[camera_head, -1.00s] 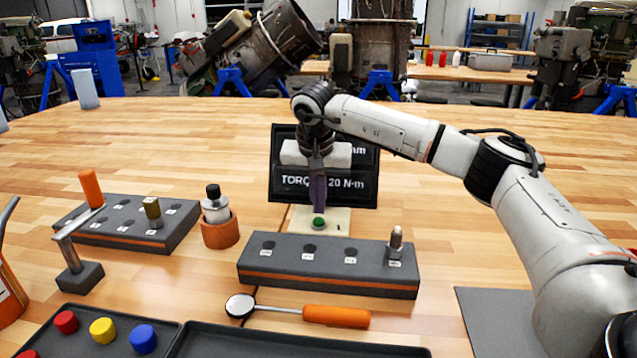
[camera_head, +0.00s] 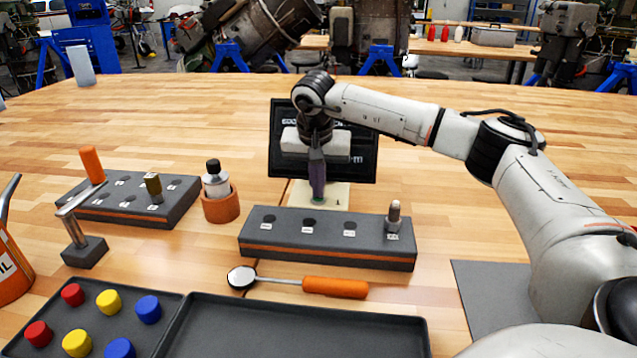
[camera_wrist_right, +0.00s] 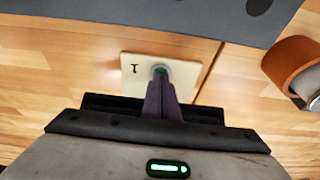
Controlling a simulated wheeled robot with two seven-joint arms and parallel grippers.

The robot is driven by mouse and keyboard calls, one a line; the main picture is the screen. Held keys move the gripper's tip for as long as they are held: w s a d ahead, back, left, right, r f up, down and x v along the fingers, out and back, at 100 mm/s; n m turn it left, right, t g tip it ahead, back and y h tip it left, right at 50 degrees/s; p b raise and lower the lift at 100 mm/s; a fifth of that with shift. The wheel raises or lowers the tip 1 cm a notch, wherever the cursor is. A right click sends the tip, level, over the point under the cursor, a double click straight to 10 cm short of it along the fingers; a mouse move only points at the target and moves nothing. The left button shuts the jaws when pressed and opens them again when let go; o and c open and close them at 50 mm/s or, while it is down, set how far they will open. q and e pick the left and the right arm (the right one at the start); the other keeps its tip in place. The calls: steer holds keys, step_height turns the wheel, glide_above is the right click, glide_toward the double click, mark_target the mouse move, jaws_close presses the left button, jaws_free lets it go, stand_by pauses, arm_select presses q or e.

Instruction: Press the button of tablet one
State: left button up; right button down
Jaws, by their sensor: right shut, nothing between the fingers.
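Tablet one is a small cream plate (camera_head: 338,193) marked "1", lying on the table behind the dark socket block. It also shows in the right wrist view (camera_wrist_right: 136,68). Its round green button (camera_wrist_right: 159,70) shows just past the fingertips in the right wrist view; in the head view the fingers hide it almost wholly. My right gripper (camera_head: 318,194) points straight down, its purple fingers shut and empty, with the tips at the button. I cannot tell whether the tips touch or press it. My left gripper is not in view.
A black display (camera_head: 362,168) stands behind the plate. The dark block (camera_head: 330,252) with holes and one standing metal part (camera_head: 393,217) lies in front. An orange cup (camera_head: 220,207) with a bottle stands left. A mirror tool (camera_head: 334,287) and a tray (camera_head: 300,330) are nearer.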

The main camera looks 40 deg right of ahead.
steer(key=shift+s+a+f, duration=0.1)
steer(key=shift+s+f, duration=0.15)
steer(key=shift+f, duration=0.35)
steer(key=r+p, duration=0.5)
steer(key=r, duration=0.1)
steer(key=shift+w+p, duration=0.2)
steer(key=shift+p, duration=0.1)
steer(key=b+v, duration=0.1)
steer(key=v, duration=0.8)
steer(key=shift+b, duration=0.35)
